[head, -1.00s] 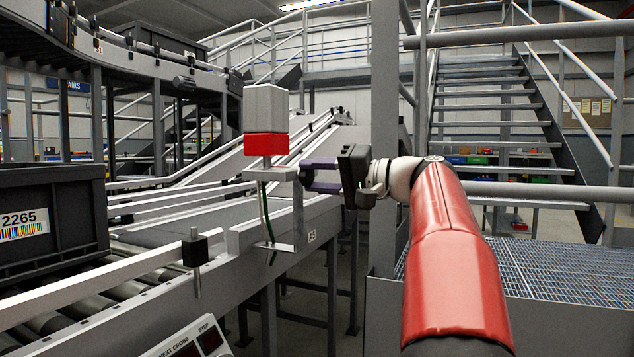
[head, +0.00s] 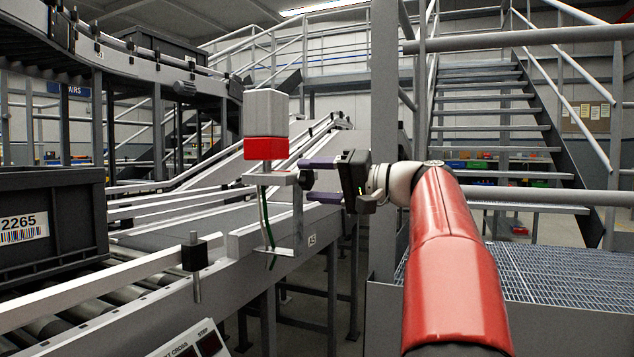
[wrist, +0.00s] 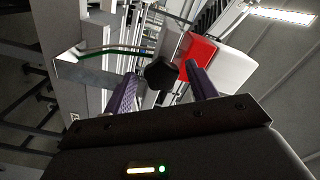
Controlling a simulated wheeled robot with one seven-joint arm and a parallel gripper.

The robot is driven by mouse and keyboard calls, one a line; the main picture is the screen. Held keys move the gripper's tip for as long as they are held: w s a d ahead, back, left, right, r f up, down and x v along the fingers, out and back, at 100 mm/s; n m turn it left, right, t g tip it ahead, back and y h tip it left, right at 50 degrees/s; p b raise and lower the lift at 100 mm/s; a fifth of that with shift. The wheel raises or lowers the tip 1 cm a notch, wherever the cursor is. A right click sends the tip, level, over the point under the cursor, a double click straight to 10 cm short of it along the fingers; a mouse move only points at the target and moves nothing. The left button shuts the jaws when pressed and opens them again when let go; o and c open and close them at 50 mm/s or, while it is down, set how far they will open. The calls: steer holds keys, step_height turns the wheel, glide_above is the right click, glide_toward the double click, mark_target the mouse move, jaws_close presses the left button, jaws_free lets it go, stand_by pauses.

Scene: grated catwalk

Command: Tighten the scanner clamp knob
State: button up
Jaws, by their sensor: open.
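The scanner (head: 265,125), a white box with a red lower part, stands on a post above a grey bracket (head: 268,179) on the conveyor's side rail. A small black clamp knob (head: 305,181) shows at the bracket's right edge. In the wrist view the dark, lobed knob (wrist: 161,73) lies just beyond and between the purple fingertips, with the scanner (wrist: 220,60) behind to the right. My gripper (head: 322,180) is open, with one finger above the knob's level and one below it. Whether a finger touches the knob cannot be told.
A green and white cable (head: 266,225) hangs beside the bracket. A black crate (head: 50,222) stands on the rollers at left. A grey upright post (head: 384,130) stands close behind my wrist. Handrails and stairs (head: 490,120) are at right.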

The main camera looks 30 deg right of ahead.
steer(key=v, duration=0.7)
steer(key=shift+s+d+p, duration=0.25)
steer(key=shift+s+p, duration=0.1)
steer(key=s+a+f+m+g+h, duration=0.1)
steer(key=s+a+f+g+h, duration=0.15)
steer(key=a+f, duration=0.6)
steer(key=s+a+f+g+h, duration=0.1)
steer(key=a+f+g+h, duration=0.15)
steer(key=a+f, duration=0.6)
steer(key=s+a+f+n+g+h, duration=0.2)
steer(key=s+f+n+h, duration=0.1)
steer(key=s+f, duration=0.65)
steer(key=s+a+f+n+g+h, duration=0.1)
steer(key=s+a+f+n+h, duration=0.15)
steer(key=s+f, duration=0.65)
steer(key=w+r+p, duration=0.3)
steer(key=r+p, duration=0.6)
steer(key=p, duration=0.3)
steer(key=shift+g, duration=0.3)
